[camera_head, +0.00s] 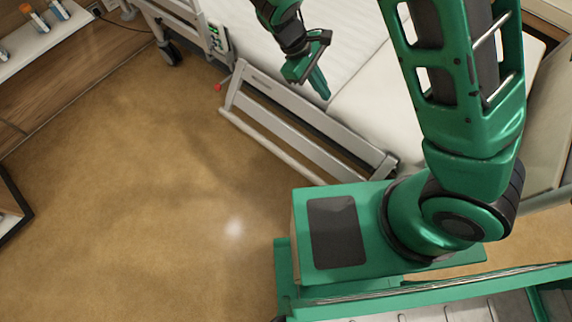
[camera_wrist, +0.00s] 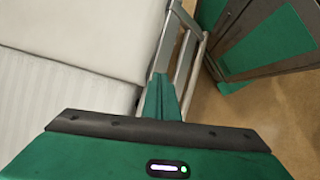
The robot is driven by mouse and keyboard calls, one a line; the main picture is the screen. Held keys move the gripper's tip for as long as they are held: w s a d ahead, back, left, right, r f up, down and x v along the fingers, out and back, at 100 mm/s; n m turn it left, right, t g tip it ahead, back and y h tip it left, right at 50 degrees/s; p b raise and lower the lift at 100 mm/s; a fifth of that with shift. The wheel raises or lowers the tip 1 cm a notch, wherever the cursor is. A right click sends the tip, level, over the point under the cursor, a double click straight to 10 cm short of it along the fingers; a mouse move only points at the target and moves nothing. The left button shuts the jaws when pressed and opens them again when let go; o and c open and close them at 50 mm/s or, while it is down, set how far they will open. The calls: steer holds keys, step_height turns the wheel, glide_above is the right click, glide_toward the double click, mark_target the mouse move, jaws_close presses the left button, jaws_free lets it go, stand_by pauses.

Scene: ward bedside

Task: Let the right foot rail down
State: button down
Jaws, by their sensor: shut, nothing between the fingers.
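The grey foot rail (camera_head: 300,122) runs along the near side of the bed, with its long bars beside the mattress edge. A red knob (camera_head: 218,87) shows at its left end. In the wrist view the rail (camera_wrist: 186,62) lies just beyond the fingertips, to the right of the mattress. I cannot tell for certain whether the rail is latched. My gripper (camera_head: 321,86) is above the mattress edge by the rail, fingers shut and empty. In the wrist view its fingers (camera_wrist: 161,98) are together; I cannot tell whether they touch the rail.
The white mattress (camera_head: 375,105) fills the bed behind the rail. A control panel (camera_head: 218,38) sits on another rail at the upper left. A shelf with small bottles (camera_head: 38,22) stands at the far left. The brown floor (camera_head: 150,200) left of my base is clear.

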steer(key=s+a+f+n+t+h, duration=0.1)
steer(key=s+a+f+n+t, duration=0.25)
steer(key=a+f+n, duration=0.45)
steer(key=s+a+f+n+t+h, duration=0.1)
steer(key=s+a+f+n+t, duration=0.3)
steer(key=f, duration=0.8)
steer(key=s+a+f+n+t, duration=0.2)
steer(key=s+a+f+n, duration=0.4)
steer(key=f, duration=0.5)
steer(key=w+d+f+m, duration=0.1)
steer(key=w+d+f, duration=0.6)
steer(key=w+d, duration=0.1)
steer(key=shift+w, duration=0.35)
